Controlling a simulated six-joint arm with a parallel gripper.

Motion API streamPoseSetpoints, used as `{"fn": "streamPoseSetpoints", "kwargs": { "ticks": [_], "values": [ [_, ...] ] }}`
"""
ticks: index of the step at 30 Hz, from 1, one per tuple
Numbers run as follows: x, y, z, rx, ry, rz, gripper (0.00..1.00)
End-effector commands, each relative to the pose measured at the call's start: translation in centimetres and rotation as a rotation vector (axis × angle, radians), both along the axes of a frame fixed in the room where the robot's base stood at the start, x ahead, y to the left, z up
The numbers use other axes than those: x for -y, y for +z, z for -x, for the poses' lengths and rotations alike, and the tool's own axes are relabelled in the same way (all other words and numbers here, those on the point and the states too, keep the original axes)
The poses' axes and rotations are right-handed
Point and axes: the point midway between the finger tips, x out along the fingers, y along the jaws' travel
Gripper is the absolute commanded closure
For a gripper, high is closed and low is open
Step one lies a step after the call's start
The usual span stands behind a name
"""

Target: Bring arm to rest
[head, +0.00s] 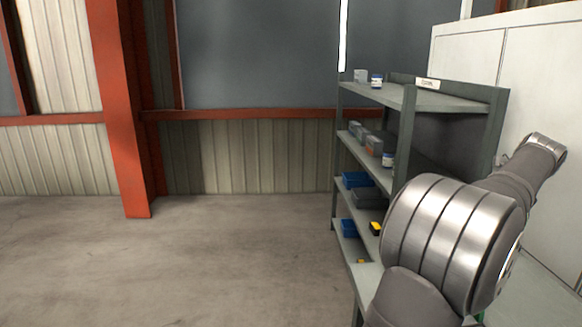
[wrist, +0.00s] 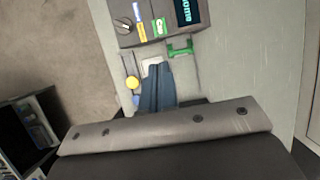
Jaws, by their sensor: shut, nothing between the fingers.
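My arm shows at the right of the head view, with a large banded metal joint (head: 452,240) in front and a thinner link reaching back to the upper right. The gripper itself cannot be made out in the head view. In the wrist view my gripper (wrist: 156,65) shows as two slim blue-grey fingers lying together beyond a broad grey bolted body. The fingers are shut with nothing between them. They point over a pale grey surface (wrist: 240,50) that carries small items. I cannot tell how far above it they are.
A grey shelf rack (head: 450,100) with boxes, jars and blue bins stands close behind my arm joint. A white cabinet (head: 540,70) is behind it. Concrete floor (head: 200,250) at left is clear.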

Motion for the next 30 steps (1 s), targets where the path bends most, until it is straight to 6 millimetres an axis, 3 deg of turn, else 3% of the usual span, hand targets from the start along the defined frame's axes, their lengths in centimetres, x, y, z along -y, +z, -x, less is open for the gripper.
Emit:
{"fn": "streamPoseSetpoints", "kwargs": {
  "ticks": [16, 21, 30],
  "values": [
    [-0.1, -9.3, -4.0, 0.005, -0.013, -0.013, 1.0],
    [0.1, -6.8, -3.0, 0.008, -0.014, -0.009, 1.0],
    [0.0, -6.1, -2.6, 0.006, -0.013, -0.011, 1.0]
  ]
}}
